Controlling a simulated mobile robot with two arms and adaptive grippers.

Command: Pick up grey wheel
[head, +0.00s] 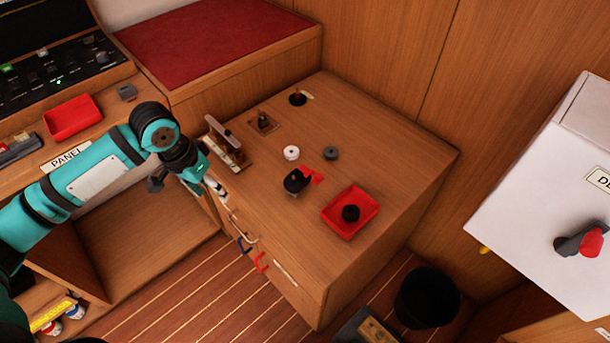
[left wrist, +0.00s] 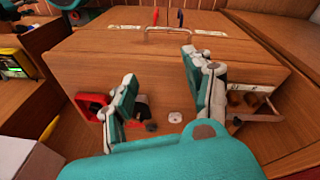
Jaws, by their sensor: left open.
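The grey wheel (head: 331,153) is a small dark-grey ring lying flat on the wooden cabinet top, right of a white wheel (head: 291,153). In the left wrist view the grey wheel (left wrist: 151,127) shows small and dark near the left finger, close to the white wheel (left wrist: 175,117). My left gripper (head: 216,188) is over the cabinet's front left edge, apart from the wheel. In the left wrist view its two fingers (left wrist: 160,72) are spread with nothing held between them. My right gripper is not in view.
A red tray (head: 338,223) with a black round piece (head: 351,213) sits near the front right. A black device with a red lever (head: 296,180) stands between my gripper and the grey wheel. A wooden clamp-like fixture (head: 227,143) is at the left edge. The cabinet's right back is clear.

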